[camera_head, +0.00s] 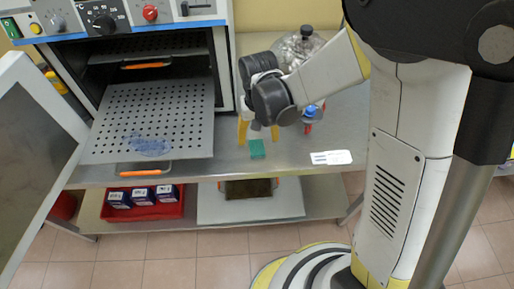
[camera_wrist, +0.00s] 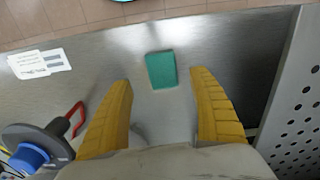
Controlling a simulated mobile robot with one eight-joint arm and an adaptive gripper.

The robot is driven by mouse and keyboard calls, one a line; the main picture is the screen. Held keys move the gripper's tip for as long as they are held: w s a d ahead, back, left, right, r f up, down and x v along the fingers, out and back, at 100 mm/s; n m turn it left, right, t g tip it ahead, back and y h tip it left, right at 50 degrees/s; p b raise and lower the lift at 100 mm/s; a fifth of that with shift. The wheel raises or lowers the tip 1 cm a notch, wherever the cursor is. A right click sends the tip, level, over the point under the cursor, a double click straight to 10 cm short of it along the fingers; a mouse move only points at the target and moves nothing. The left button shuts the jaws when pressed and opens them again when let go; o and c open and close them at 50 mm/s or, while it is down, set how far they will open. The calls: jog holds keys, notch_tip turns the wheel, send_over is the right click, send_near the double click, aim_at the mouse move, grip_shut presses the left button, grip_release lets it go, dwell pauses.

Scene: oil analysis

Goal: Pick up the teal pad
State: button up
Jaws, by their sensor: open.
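The teal pad (camera_head: 257,149) is a small flat rectangle lying on the metal table near its front edge. In the wrist view the teal pad (camera_wrist: 161,70) lies beyond and between my two yellow fingertips, touching neither. My gripper (camera_head: 259,133) is over the table just behind the pad, fingers pointing down. In the wrist view my gripper (camera_wrist: 161,88) is open and empty, with the fingers spread wider than the pad.
An open oven's perforated shelf (camera_head: 150,100) juts out to the left. A white label card (camera_head: 331,157) lies to the right. A blue-topped item with a red part (camera_head: 311,113) and a glass vessel (camera_head: 298,45) stand behind. A red box tray (camera_head: 142,208) is on the lower shelf.

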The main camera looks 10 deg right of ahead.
aim_at(257, 147)
jog(key=f+b, duration=0.2)
jog(key=f, duration=0.3)
jog(key=shift+a+f+b, duration=0.2)
jog(key=shift+b, duration=0.2)
jog(key=shift+r, duration=0.1)
jog(key=c, duration=1)
